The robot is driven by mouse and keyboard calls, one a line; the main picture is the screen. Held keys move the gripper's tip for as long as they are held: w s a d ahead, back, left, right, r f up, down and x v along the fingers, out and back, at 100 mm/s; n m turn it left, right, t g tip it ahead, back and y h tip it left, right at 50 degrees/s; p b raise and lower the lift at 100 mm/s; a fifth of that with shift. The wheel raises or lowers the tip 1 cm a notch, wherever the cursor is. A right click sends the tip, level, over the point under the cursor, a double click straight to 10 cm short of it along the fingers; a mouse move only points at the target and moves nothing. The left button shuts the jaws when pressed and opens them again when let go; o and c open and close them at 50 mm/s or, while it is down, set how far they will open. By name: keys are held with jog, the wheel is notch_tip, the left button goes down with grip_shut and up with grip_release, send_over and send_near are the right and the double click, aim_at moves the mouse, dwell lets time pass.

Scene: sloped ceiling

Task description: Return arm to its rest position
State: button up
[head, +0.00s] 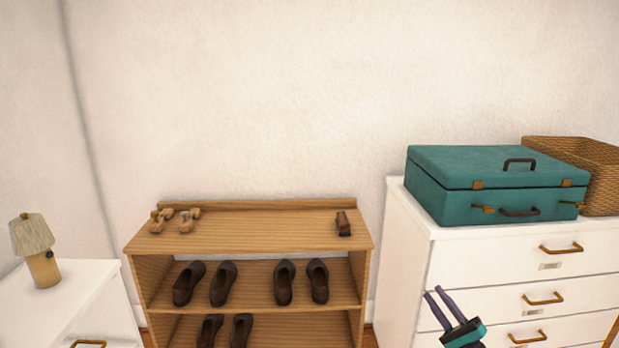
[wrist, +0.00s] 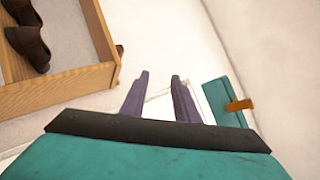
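My gripper (head: 438,301) shows at the lower right of the head view, in front of the white chest of drawers. In the wrist view my gripper (wrist: 160,82) has its two dark purple fingers spread apart, with a clear gap and nothing between them. The fingers appear free of contact with the furniture. The rest of my arm is out of the head view, below its bottom edge.
A wooden shoe rack (head: 250,240) holds several dark shoes. A teal suitcase (head: 490,180) and a wicker basket (head: 600,165) sit on the white chest (head: 400,260). A lamp (head: 35,250) stands on a white cabinet (head: 60,300) at left.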

jog(key=s+a+f+n+g+y+p, duration=0.15)
jog(key=a+f+g, duration=0.35)
jog(key=a, duration=0.7)
jog(key=s+a+f+n+g+y+p, duration=0.15)
jog(key=a+f+g, duration=0.3)
jog(key=a, duration=0.75)
jog(key=s+a+f+n+g+h+p, duration=0.1)
jog(key=s+a+f+n+g+p, duration=0.1)
jog(key=s+a+f+g, duration=0.35)
jog(key=s+a+f+n+g+h+p, duration=0.1)
jog(key=s+a+f+n+g+p, duration=0.15)
jog(key=s+a+f, duration=0.55)
jog(key=s+a+f+n+g+h+p, duration=0.1)
jog(key=s+a+f+n+g+h, duration=0.2)
jog(key=s, duration=0.7)
jog(key=s+f+g+h, duration=0.4)
jog(key=s+g, duration=0.1)
jog(key=s, duration=0.4)
jog(key=s+d+f+n+h, duration=0.1)
jog(key=s+d+f+h, duration=0.1)
jog(key=d, duration=0.5)
jog(key=s+d+f+n+h, duration=0.1)
jog(key=s+d+n+h, duration=0.1)
jog(key=s+d+h, duration=0.2)
jog(key=d+h, duration=0.2)
jog(key=d, duration=0.2)
jog(key=shift+s+d+f+p, duration=0.3)
jog(key=shift+s+f, duration=0.05)
jog(key=shift+f, duration=0.05)
